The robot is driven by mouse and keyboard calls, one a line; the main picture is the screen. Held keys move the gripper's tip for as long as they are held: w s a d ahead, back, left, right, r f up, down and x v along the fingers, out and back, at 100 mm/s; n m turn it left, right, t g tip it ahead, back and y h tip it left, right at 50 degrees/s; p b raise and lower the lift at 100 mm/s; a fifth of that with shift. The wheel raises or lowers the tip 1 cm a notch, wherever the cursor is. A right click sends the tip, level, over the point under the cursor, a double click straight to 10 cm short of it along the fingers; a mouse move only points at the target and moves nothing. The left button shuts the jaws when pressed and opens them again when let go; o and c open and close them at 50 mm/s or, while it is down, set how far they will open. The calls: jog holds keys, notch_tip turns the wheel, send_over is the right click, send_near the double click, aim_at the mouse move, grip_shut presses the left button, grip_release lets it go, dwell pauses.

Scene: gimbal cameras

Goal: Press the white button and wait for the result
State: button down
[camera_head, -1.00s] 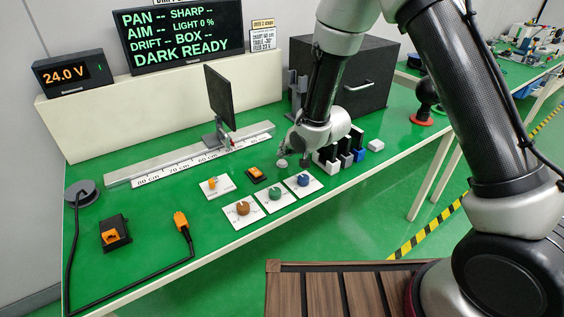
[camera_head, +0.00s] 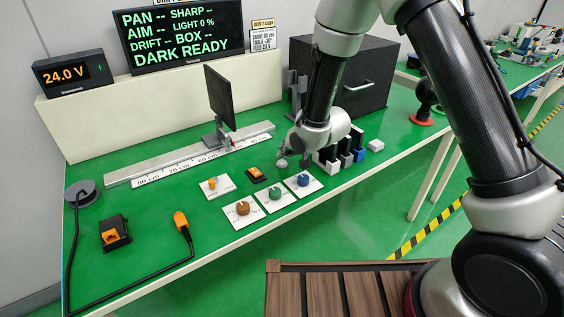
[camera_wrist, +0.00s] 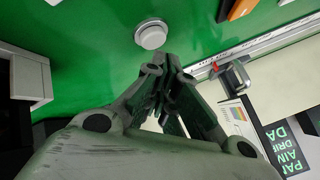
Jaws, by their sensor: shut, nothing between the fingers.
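The white button (camera_head: 281,163) is a small round knob on the green bench top, right of the orange rocker switch. It also shows in the wrist view (camera_wrist: 151,35), near the top, with a pale ring around it. My gripper (camera_head: 293,150) is just behind and above it in the head view. In the wrist view my gripper (camera_wrist: 165,62) is shut and empty, its fingertips close below the button in the picture. I cannot tell whether they touch it. The display (camera_head: 187,36) reads "DARK READY", "LIGHT 0 %", with dashes after PAN, AIM, SHARP, DRIFT and BOX.
Brown (camera_head: 243,208), green (camera_head: 275,194) and blue (camera_head: 303,180) knobs sit on white plates in front. A ruled rail (camera_head: 165,170) with a black screen (camera_head: 220,98) stands behind. A black box (camera_head: 345,75) and slotted holders (camera_head: 341,152) are at the right.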

aim_at(285, 160)
jog(key=shift+f, duration=0.25)
jog(key=shift+f, duration=0.45)
dwell(0.6)
jog(key=shift+r, duration=0.85)
jog(key=shift+r, duration=2.5)
